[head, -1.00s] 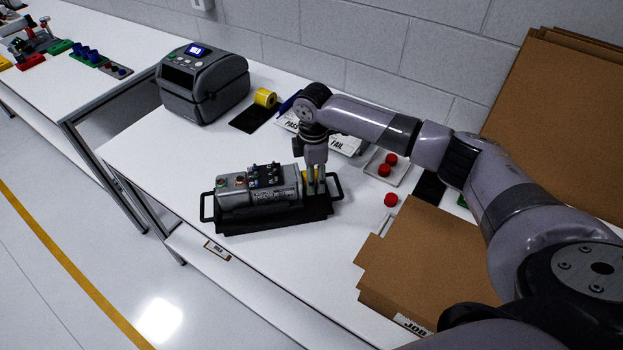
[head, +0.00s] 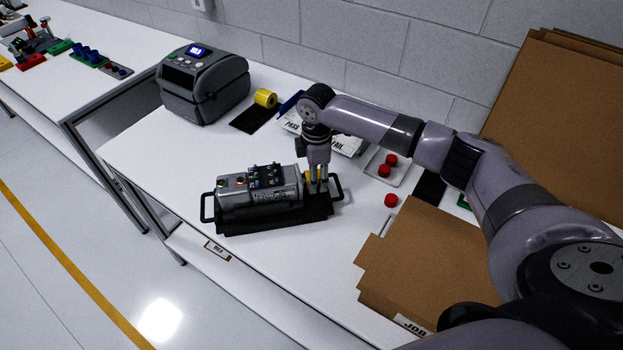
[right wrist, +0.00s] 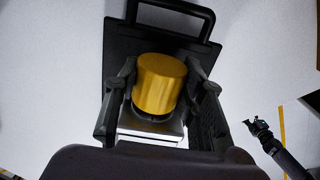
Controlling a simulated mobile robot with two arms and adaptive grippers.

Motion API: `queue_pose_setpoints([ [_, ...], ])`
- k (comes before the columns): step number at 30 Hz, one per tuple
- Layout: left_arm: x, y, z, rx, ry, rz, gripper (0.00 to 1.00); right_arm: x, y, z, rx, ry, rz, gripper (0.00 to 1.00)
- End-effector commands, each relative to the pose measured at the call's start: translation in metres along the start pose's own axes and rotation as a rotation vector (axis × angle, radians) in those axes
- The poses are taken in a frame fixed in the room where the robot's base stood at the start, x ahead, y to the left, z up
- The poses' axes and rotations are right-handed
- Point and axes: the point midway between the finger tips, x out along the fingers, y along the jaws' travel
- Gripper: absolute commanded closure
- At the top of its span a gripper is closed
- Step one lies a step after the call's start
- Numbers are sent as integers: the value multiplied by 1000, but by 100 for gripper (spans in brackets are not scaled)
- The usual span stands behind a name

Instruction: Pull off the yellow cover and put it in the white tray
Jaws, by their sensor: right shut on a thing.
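The yellow cover (right wrist: 160,83) is a rounded cap on the end of the grey servo motor (head: 262,192). The motor lies in a black carrier (head: 235,226) with a handle at each end. My right gripper (head: 316,190) points down at the motor's right end and is shut on the cover, one finger on each side. In the head view only a sliver of the cover (head: 307,176) shows. A small white tray (head: 402,173) with red caps lies behind and to the right. My left gripper (right wrist: 260,128) seems to show small in the right wrist view; its jaws are unclear.
White PASS and FAIL trays (head: 345,146) stand behind my right gripper, partly hidden by my arm. A loose red cap (head: 391,200) and cardboard (head: 425,255) lie to the right. A label printer (head: 203,82) and yellow roll (head: 265,97) stand at the back left.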

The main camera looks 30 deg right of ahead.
Motion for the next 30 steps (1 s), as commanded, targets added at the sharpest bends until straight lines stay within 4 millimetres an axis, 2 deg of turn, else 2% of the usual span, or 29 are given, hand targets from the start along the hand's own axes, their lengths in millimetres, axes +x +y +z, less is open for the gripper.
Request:
queue_pose_setpoints([
  [30, -13, 0, -2, -1, 1, 0, 53, 0, 0, 31, 1, 0, -1, 87],
])
